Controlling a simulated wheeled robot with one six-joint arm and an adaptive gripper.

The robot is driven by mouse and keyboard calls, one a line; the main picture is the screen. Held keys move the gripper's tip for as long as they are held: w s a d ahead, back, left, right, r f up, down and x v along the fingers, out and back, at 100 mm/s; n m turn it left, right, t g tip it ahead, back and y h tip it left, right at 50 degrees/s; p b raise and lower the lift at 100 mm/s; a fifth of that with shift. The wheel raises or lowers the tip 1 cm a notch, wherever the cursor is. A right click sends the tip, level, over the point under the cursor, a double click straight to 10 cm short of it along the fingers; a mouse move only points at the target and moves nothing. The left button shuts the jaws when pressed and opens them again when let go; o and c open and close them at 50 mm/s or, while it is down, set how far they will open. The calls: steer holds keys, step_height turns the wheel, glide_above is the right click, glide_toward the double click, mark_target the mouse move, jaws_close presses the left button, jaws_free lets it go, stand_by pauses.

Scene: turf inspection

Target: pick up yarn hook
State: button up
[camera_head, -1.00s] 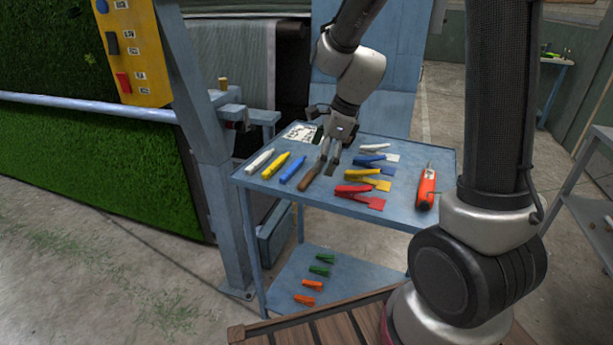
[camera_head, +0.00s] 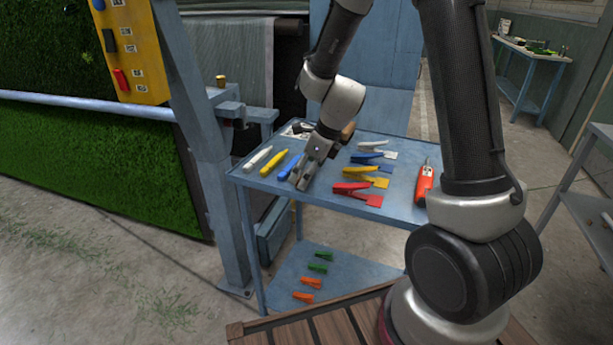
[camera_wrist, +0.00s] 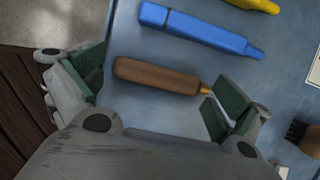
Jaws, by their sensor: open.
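The yarn hook, with a brown wooden handle (camera_wrist: 157,76) and a brass-coloured neck, lies on the blue table in the wrist view. My gripper (camera_wrist: 152,98) is open, with one green-padded finger left of the handle's butt and the other by its neck on the right. The handle points from one finger toward the other, and the fingers do not clamp it. The tip of the hook is hidden behind the right finger. In the head view my gripper (camera_head: 302,180) is low over the table (camera_head: 325,205) and hides the hook.
A blue marker (camera_wrist: 195,30) lies close beside the hook. A yellow marker (camera_head: 267,166) and a white one (camera_head: 256,160) lie to the left. Several coloured clamps and an orange tool (camera_head: 425,182) lie to the right. A dark-bristled brush (camera_wrist: 303,138) lies near the right finger.

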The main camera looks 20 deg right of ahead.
steer(key=c, duration=0.9)
